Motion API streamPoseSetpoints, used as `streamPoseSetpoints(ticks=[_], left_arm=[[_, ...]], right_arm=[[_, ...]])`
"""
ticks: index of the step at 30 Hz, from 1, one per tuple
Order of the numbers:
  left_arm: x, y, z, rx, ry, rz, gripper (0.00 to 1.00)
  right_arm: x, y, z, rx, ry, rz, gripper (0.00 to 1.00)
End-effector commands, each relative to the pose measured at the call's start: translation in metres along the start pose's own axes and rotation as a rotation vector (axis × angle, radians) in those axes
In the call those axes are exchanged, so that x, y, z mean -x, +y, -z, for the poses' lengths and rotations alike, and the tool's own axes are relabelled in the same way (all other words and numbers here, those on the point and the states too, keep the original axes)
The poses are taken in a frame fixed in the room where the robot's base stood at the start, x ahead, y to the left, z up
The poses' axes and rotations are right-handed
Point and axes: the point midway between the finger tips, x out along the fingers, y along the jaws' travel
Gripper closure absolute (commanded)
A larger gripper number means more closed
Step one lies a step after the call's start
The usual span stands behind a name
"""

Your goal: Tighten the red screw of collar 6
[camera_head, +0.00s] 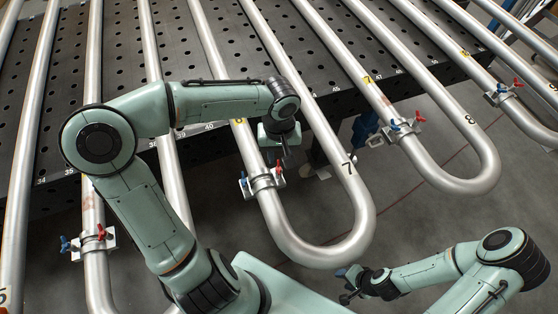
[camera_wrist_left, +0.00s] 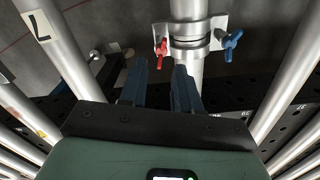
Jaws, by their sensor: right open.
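Collar 6 (camera_head: 262,183) clamps a silver pipe, below the yellow 6 label (camera_head: 238,121). Its red screw (camera_head: 279,168) is on the right side and its blue screw (camera_head: 243,181) on the left. My left gripper (camera_head: 286,160) is just above the red screw in the head view. In the left wrist view, its two dark fingers (camera_wrist_left: 160,70) are open and empty. There the red screw (camera_wrist_left: 160,46) stands just beyond the gap between the fingertips, apparently untouched; the blue screw (camera_wrist_left: 232,40) is to the right. My right gripper (camera_head: 350,282) is open and empty at lower centre, away from the collars.
Other collars with red and blue screws are on neighbouring pipes: one (camera_head: 90,243) at left, one (camera_head: 402,127) at right and one (camera_head: 503,92) further right. The U-bend marked 7 (camera_head: 349,168) curves close beside my left gripper. A perforated dark table (camera_head: 120,60) lies beneath the pipes.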

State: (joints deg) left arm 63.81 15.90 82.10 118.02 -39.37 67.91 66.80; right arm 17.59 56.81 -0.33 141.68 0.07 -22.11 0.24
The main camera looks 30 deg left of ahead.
Motion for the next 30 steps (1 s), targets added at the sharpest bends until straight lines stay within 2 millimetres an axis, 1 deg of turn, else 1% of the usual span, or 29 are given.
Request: streamPoseSetpoints(ticks=[1,3,6,9,13,20,21,23,24,30], left_arm=[[-0.012,-0.001,-0.002,-0.004,-0.008,0.001,0.68],[-0.024,0.000,-0.003,-0.004,-0.007,0.000,0.68],[-0.036,-0.001,-0.001,-0.001,-0.005,0.001,0.68],[-0.044,-0.001,-0.001,0.000,-0.003,0.002,0.68],[-0.049,-0.001,-0.001,0.001,-0.001,0.002,0.68],[-0.050,-0.001,-0.001,0.002,-0.001,0.002,0.68],[-0.050,-0.001,-0.001,0.002,-0.001,0.002,0.75],[-0.050,-0.001,-0.001,0.002,-0.001,0.003,0.94],[-0.050,-0.001,-0.001,0.002,-0.001,0.002,1.00],[-0.050,-0.001,-0.001,0.001,-0.001,0.003,1.00]], right_arm=[[-0.002,0.001,-0.002,-0.001,-0.003,-0.001,0.57],[-0.002,0.001,-0.002,-0.001,-0.003,-0.001,0.57],[0.000,0.000,0.000,0.000,-0.001,0.000,0.57],[0.001,-0.001,0.001,0.000,0.001,0.000,0.57],[0.002,-0.001,0.002,0.001,0.002,0.001,0.57],[0.002,-0.001,0.002,0.001,0.002,0.001,0.57],[0.002,-0.001,0.002,0.001,0.002,0.001,0.57],[0.002,-0.001,0.002,0.001,0.001,0.001,0.57],[0.002,-0.001,0.002,0.001,0.001,0.001,0.57],[0.001,-0.001,0.002,0.001,0.001,0.001,0.57]])
